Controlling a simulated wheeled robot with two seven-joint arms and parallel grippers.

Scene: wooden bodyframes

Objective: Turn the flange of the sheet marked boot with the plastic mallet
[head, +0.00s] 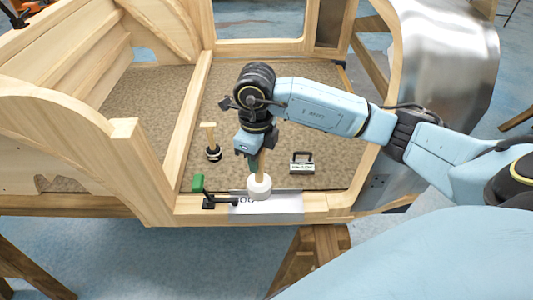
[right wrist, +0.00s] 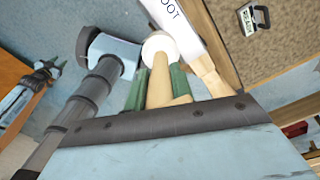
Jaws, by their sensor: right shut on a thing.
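The sheet (head: 285,204) is a pale metal strip lying along the front wooden sill, with its dark lettering partly hidden. In the right wrist view the sheet (right wrist: 172,16) shows the letters "OOT". My right gripper (head: 256,156) is above the sill, shut on the wooden handle of the plastic mallet (head: 259,187). The mallet's white head points down at the sheet's inner edge; I cannot tell whether it touches. In the right wrist view the white head (right wrist: 160,46) lies beyond the green fingers of the gripper (right wrist: 160,88).
A black clamp with a green handle (head: 198,183) sits on the sill at the sheet's left end. On the brown floor panel stand a wood-handled tool with a dark head (head: 213,153) and a small labelled block with a handle (head: 302,165). Wooden posts rise at both sides.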

